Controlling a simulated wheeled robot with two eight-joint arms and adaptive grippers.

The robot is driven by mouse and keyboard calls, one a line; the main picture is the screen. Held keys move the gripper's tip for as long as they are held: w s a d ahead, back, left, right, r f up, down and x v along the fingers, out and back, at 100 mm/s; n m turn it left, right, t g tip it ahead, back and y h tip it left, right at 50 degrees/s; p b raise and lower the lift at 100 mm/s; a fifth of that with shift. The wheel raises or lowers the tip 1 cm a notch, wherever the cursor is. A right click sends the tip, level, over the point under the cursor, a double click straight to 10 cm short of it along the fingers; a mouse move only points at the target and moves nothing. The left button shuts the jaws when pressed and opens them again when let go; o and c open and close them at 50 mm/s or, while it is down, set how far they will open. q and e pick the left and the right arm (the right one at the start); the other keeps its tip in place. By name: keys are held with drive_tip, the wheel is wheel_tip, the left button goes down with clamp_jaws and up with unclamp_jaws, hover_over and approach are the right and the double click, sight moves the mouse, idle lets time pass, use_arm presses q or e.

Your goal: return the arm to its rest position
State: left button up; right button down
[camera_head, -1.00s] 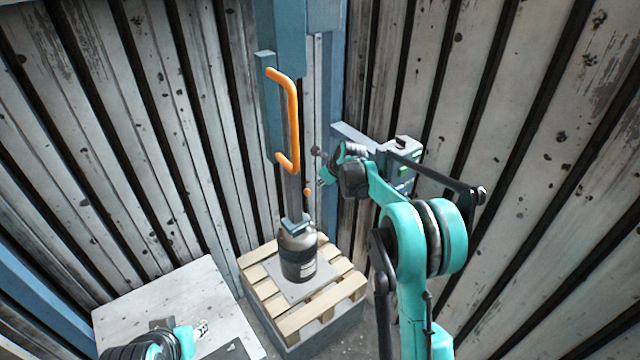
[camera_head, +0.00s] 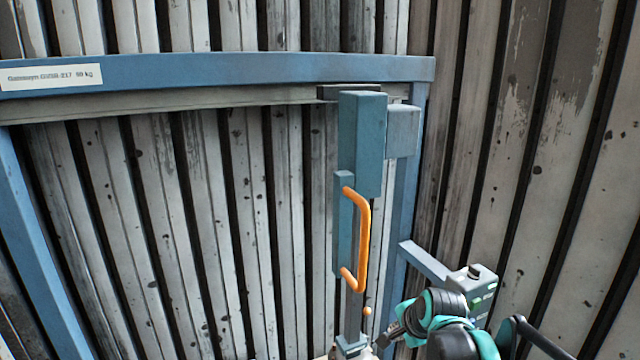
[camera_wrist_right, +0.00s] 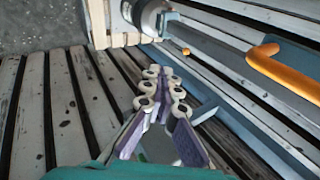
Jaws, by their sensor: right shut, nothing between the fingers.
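My right arm comes in at the lower right of the head view. Its right gripper (camera_head: 387,341) is small there, left of the teal and black wrist and below the orange handle (camera_head: 364,240). In the right wrist view the right gripper (camera_wrist_right: 162,88) has its fingers shut with nothing between them. The orange handle also shows in the wrist view (camera_wrist_right: 282,66), right of the fingers and apart from them. My left arm is not in view.
A blue-grey lift column (camera_head: 362,140) hangs from a blue overhead beam (camera_head: 220,68). A grey control box (camera_head: 476,280) on a bracket stands close to my right wrist. The dark cylinder (camera_wrist_right: 148,14) and wooden pallet (camera_wrist_right: 124,28) lie beyond the fingers. Slatted walls surround the area.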

drive_tip(key=s+f+n, duration=0.3)
drive_tip(key=s+n, duration=0.4)
drive_tip(key=s, duration=0.4)
drive_tip(key=s+f+n+h, duration=0.1)
drive_tip(key=s+f+n, duration=0.2)
drive_tip(key=s+n, duration=0.5)
drive_tip(key=s, duration=0.3)
drive_tip(key=shift+s, duration=0.3)
